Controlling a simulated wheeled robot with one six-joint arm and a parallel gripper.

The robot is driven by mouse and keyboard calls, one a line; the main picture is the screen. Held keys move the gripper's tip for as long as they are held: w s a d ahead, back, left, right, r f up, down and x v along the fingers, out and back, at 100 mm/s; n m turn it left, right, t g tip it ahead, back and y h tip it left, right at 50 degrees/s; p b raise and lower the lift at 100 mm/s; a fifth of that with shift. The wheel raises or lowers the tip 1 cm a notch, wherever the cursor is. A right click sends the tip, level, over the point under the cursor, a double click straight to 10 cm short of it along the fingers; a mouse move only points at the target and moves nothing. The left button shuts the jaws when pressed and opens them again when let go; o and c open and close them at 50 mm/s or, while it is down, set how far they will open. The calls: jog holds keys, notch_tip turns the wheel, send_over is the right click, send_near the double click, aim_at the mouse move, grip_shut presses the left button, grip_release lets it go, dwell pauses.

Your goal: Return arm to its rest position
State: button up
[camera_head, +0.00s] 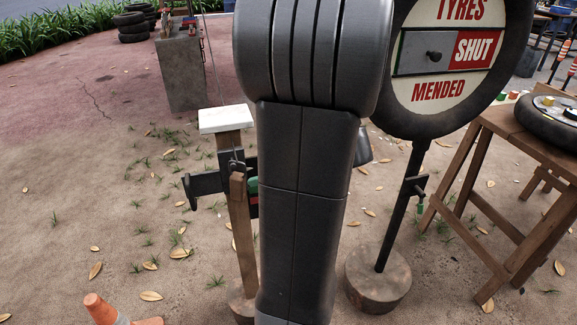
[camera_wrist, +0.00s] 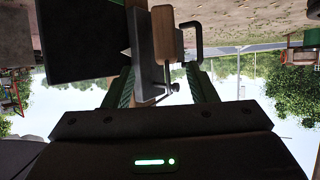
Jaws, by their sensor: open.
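My arm fills the middle of the head view as a dark ribbed joint and a long dark link. It hides most of my gripper, with only a small green part showing at the link's left edge beside a wooden post. In the wrist view my gripper (camera_wrist: 160,72) is open, its two green-lined fingers apart. A grey metal piece, a wooden grip (camera_wrist: 167,32) and a thin metal rod show between or just beyond the fingers. I cannot tell whether either finger touches them.
The wooden post (camera_head: 236,215) with a white top (camera_head: 226,119) and a black bracket (camera_head: 206,184) stands close left of my arm. A round tyre sign (camera_head: 447,91) on a pole stands right. A wooden table (camera_head: 491,122) bears a tyre. An orange cone (camera_head: 101,309) lies front left.

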jog(key=s+v, duration=0.1)
jog(key=v, duration=0.6)
jog(key=shift+s+f, duration=0.1)
jog(key=shift+w+x, duration=0.2)
jog(key=shift+x, duration=2.15)
jog(key=shift+w+x, duration=0.2)
jog(key=shift+x, duration=2.15)
